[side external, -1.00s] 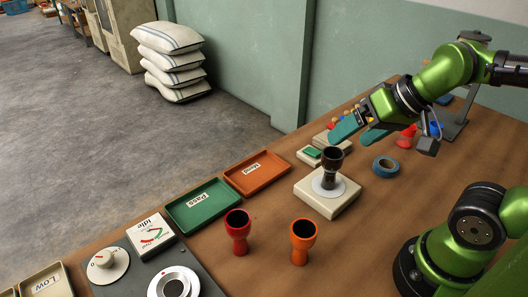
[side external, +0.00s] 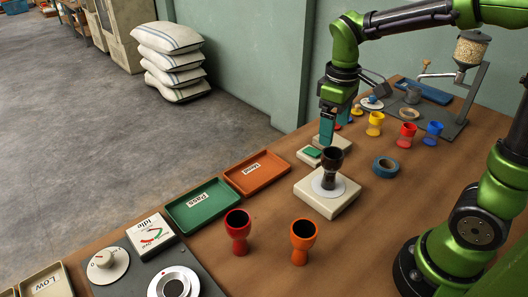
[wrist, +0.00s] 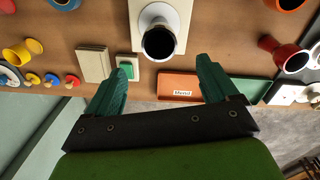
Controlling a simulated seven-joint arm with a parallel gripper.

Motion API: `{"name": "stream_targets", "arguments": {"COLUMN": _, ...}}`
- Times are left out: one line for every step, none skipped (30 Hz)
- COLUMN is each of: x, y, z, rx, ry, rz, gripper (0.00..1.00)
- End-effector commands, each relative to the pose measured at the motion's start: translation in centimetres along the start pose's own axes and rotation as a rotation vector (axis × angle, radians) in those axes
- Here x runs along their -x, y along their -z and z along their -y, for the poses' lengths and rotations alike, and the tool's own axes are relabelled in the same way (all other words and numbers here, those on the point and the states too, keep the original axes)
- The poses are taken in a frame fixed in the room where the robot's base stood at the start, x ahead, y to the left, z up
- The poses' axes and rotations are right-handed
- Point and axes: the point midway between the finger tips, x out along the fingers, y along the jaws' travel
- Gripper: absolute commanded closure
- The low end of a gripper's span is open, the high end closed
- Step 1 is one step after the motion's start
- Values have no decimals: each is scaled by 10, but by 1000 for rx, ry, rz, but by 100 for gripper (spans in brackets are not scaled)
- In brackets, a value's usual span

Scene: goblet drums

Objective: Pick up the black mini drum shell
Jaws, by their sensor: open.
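The black mini drum shell (side external: 331,170) stands upright on a white disc on a cream block (side external: 338,205) in the side view. In the wrist view the black shell (wrist: 159,42) shows its dark open mouth, beyond my fingertips and roughly centred between them. My gripper (wrist: 168,72) has its two green fingers spread apart with nothing between them. In the side view my gripper (side external: 327,130) points down just behind the black shell and apart from it; one finger largely hides the other there.
A red shell (side external: 238,231) and an orange shell (side external: 303,241) stand in front of the block. A blue tape roll (side external: 385,167) lies to its right. Green (side external: 205,206) and orange (side external: 257,174) trays lie to its left. A small green-button box (side external: 311,154) is close behind the block.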

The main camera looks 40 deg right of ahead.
Motion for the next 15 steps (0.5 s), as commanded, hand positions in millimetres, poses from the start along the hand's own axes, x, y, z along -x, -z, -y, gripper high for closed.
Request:
{"name": "stream_targets", "arguments": {"x": -13, "y": -2, "z": 0, "rx": -2, "ry": 3, "rz": 6, "gripper": 13}}
{"name": "stream_targets", "arguments": {"x": -19, "y": -1, "z": 0, "rx": -2, "ry": 2, "rz": 6, "gripper": 13}}
{"name": "stream_targets", "arguments": {"x": -28, "y": -1, "z": 0, "rx": -2, "ry": 3, "rz": 6, "gripper": 13}}
{"name": "stream_targets", "arguments": {"x": -34, "y": -1, "z": 0, "rx": -2, "ry": 2, "rz": 5, "gripper": 13}}
{"name": "stream_targets", "arguments": {"x": -39, "y": -1, "z": 0, "rx": -3, "ry": 2, "rz": 5, "gripper": 13}}
{"name": "stream_targets", "arguments": {"x": -46, "y": -1, "z": 0, "rx": -2, "ry": 2, "rz": 3, "gripper": 13}}
{"name": "stream_targets", "arguments": {"x": -50, "y": -1, "z": 0, "rx": -3, "ry": 2, "rz": 4, "gripper": 13}}
{"name": "stream_targets", "arguments": {"x": -54, "y": -1, "z": 0, "rx": -2, "ry": 2, "rz": 3, "gripper": 13}}
{"name": "stream_targets", "arguments": {"x": -58, "y": -1, "z": 0, "rx": -3, "ry": 1, "rz": 2, "gripper": 13}}
{"name": "stream_targets", "arguments": {"x": -61, "y": -1, "z": 0, "rx": -3, "ry": 1, "rz": 1, "gripper": 13}}
{"name": "stream_targets", "arguments": {"x": -62, "y": 0, "z": 0, "rx": -4, "ry": 1, "rz": 0, "gripper": 13}}
{"name": "stream_targets", "arguments": {"x": -64, "y": 0, "z": 0, "rx": -4, "ry": 1, "rz": -1, "gripper": 13}}
{"name": "stream_targets", "arguments": {"x": -66, "y": 0, "z": 0, "rx": -4, "ry": 1, "rz": -1, "gripper": 13}}
{"name": "stream_targets", "arguments": {"x": -68, "y": -1, "z": 0, "rx": -4, "ry": 1, "rz": 0, "gripper": 13}}
{"name": "stream_targets", "arguments": {"x": -71, "y": -2, "z": 0, "rx": -4, "ry": 2, "rz": 2, "gripper": 13}}
